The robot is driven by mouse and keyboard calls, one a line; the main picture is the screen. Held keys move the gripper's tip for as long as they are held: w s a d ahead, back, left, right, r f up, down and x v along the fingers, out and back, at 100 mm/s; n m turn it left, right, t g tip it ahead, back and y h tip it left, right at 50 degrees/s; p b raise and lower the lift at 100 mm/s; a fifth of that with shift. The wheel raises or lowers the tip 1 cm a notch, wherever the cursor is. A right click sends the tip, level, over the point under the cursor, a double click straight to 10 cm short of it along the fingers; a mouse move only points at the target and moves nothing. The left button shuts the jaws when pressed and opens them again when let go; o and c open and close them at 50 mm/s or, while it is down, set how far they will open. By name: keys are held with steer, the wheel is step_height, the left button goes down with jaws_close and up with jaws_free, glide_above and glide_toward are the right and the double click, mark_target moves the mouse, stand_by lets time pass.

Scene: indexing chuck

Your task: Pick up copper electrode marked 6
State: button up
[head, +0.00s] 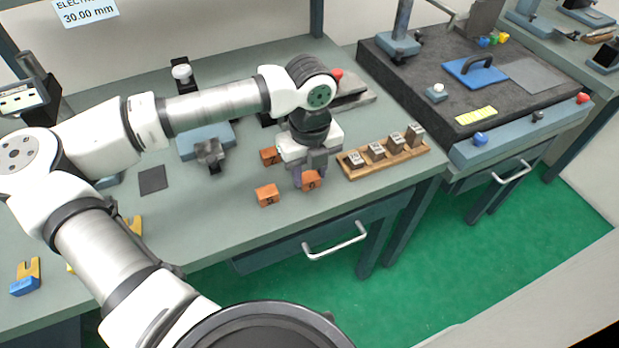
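The copper electrode (312,182) under my gripper is a small orange block with a dark mark that looks like a 6. It appears to rest on the grey-green bench. My gripper (309,176) points down over it, with the fingers reaching down around or just behind the block. Whether the fingers touch it I cannot tell. A copper block marked 5 (267,196) sits to the left on the bench. Another copper block, apparently marked 7 (269,157), sits behind and to the left, close to my gripper's body.
A wooden tray (408,160) with several marked steel blocks stands just right of my gripper. A dark clamp-like fixture (209,153) is to the left. Yellow and blue pieces (26,277) lie at far left. The bench front near the blocks is clear.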

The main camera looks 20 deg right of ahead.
steer(key=c, duration=0.5)
steer(key=shift+r, duration=0.15)
steer(key=shift+c, duration=0.2)
